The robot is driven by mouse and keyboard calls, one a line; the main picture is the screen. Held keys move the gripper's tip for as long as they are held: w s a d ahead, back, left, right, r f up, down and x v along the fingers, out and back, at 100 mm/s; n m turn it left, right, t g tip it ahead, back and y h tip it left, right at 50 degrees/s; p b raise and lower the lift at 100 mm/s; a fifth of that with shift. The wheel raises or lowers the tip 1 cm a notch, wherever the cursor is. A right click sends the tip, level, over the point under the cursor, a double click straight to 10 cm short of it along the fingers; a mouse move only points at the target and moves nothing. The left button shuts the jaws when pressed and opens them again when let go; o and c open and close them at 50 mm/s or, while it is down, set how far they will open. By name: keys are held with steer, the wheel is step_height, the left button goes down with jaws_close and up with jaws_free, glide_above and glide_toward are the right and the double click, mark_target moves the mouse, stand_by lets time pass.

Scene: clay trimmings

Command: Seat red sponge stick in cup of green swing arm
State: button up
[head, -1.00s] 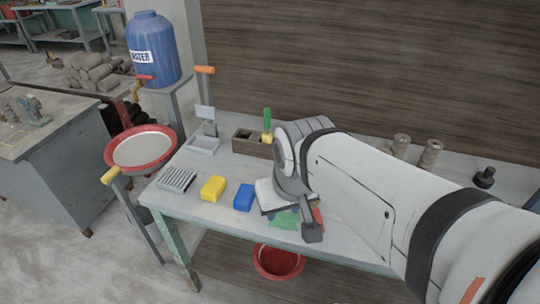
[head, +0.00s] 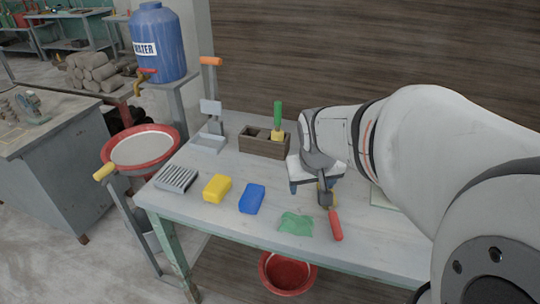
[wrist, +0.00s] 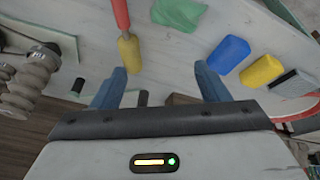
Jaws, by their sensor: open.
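The red sponge stick, with a red handle (head: 336,225) and a yellow sponge end, lies on the table near its front edge. In the wrist view its yellow sponge (wrist: 129,50) is just beyond the left finger, apart from it as far as I can tell. My gripper (wrist: 160,70) is open, with nothing between its blue fingers. In the head view my gripper (head: 315,182) is above the table, behind the red handle, and hides part of the stick. I cannot make out a green swing arm or its cup in either view.
A green cloth (head: 296,224), blue block (head: 252,198), yellow block (head: 217,188) and ribbed grey block (head: 176,178) line the table front. A wooden box (head: 262,147) behind holds a green-handled stick (head: 278,115). A red basin (head: 140,150) stands left of the table.

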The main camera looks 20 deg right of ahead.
steer(key=b, duration=0.4)
glide_toward(316, 204)
steer(key=shift+m+h, duration=0.3)
steer(key=shift+h, duration=0.1)
steer(key=x, duration=0.4)
steer(key=shift+s+a+f+b, duration=0.25)
steer(key=shift+a+f+b, duration=0.05)
steer(key=shift+f+b, duration=0.05)
steer(key=shift+s+d+f, duration=0.1)
steer(key=shift+f, duration=0.2)
steer(key=shift+d+f, duration=0.15)
steer(key=shift+f, duration=0.05)
steer(key=shift+w+f, duration=0.25)
steer(key=shift+w, duration=0.4)
steer(key=shift+a+r, duration=0.1)
steer(key=shift+a, duration=0.15)
steer(key=shift+w+d, duration=0.1)
steer(key=shift+c, duration=1.3)
steer(key=shift+r, duration=0.3)
steer(key=c, duration=0.9)
